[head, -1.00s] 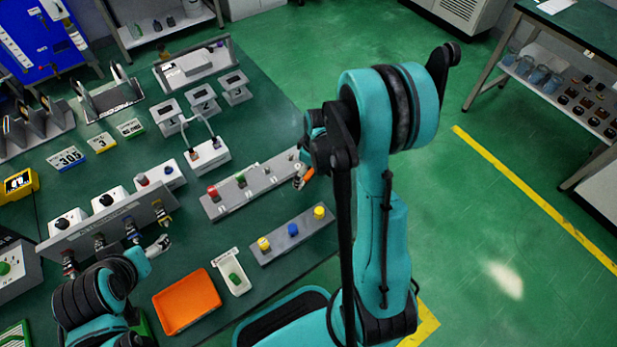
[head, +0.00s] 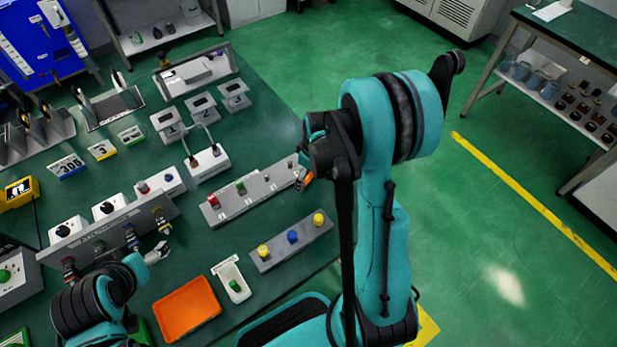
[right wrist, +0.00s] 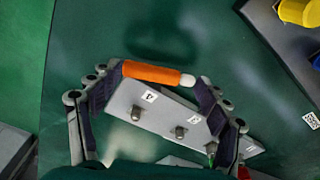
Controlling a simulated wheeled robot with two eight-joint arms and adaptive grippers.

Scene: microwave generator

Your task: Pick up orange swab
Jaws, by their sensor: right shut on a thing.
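The orange swab (right wrist: 152,72), an orange stick with a white tip, lies crosswise between the fingertips of my right gripper (right wrist: 160,80) in the right wrist view. The gripper is shut on it, one finger at each end. The swab is above a grey plate with metal pegs (right wrist: 150,118); the wrist view does not tell how high. In the head view, a bit of orange swab (head: 308,177) shows at the right end of the grey rack (head: 235,205), largely hidden by my right arm. My left gripper (head: 158,253) is by the upright grey holder; its jaw state is unclear.
A grey strip with yellow and blue knobs (head: 272,254) lies in front of the rack. Several stands fill the table's far left.

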